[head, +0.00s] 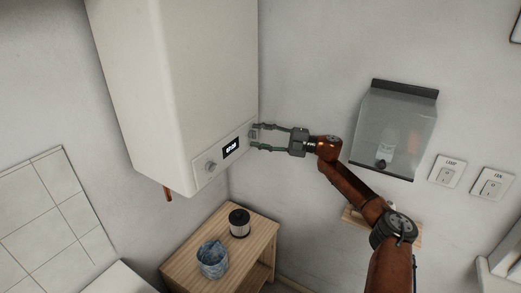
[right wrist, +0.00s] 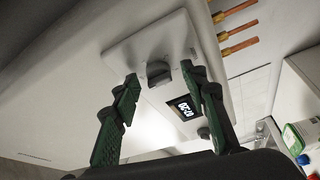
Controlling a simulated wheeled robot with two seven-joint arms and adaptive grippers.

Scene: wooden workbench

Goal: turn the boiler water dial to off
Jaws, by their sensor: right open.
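The white boiler (head: 165,80) hangs on the wall, with a pale control panel (head: 197,170) low on its front. A lit display sits between two round dials. The left dial (head: 211,167) is clear of my gripper. The right dial (head: 253,135) is at my right gripper (head: 256,137), which is open with one fingertip above it and one below. In the right wrist view this dial (right wrist: 158,73) shows between the open fingertips; I cannot tell if they touch it. The far dial (right wrist: 203,132) shows beyond the display (right wrist: 185,107). No dial labels are readable. My left gripper is not in view.
A wooden side table (head: 262,240) below holds a dark canister (head: 239,222) and a blue patterned pot (head: 213,260). A clear-fronted wall box (head: 395,130) and two switches hang to the right. Copper pipes (right wrist: 238,45) come out under the boiler.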

